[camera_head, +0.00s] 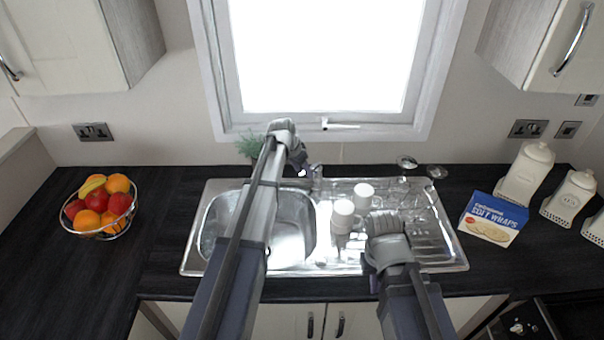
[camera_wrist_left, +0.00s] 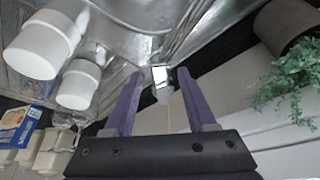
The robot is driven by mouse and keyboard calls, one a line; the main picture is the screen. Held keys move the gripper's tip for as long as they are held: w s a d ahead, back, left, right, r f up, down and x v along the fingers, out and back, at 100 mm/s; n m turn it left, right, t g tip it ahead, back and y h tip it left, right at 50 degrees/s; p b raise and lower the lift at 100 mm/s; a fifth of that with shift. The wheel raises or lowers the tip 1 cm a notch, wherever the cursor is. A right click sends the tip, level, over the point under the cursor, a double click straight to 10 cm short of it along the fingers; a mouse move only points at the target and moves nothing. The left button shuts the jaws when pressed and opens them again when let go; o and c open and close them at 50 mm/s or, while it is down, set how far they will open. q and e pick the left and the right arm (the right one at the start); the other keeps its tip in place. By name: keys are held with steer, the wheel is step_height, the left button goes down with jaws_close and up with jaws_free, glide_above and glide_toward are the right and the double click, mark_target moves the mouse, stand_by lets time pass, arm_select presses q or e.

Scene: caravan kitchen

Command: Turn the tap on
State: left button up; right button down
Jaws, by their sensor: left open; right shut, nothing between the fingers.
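The chrome tap (camera_head: 317,180) stands at the back of the sink, between the bowl and the drainer. My left arm reaches over the bowl, and its gripper (camera_head: 303,168) is close to the tap, partly hidden by its own wrist. In the left wrist view, my left gripper (camera_wrist_left: 155,95) is open, its two purple fingers apart. A bright metal part of the tap (camera_wrist_left: 160,76) shows between the fingertips; I cannot tell whether they touch it. My right gripper (camera_head: 386,245) is over the front of the drainer, shut and empty, its fingers mostly hidden.
White mugs (camera_head: 343,213) and clear glasses stand on the drainer (camera_head: 432,238). A potted plant (camera_head: 249,146) is behind the sink bowl (camera_head: 290,250). A fruit basket (camera_head: 101,207) is at left; a wraps box (camera_head: 491,219) and white canisters (camera_head: 526,174) are at right.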

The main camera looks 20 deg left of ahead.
arm_select(q)
steer(key=shift+c, duration=0.3)
jaws_close()
stand_by(1.1)
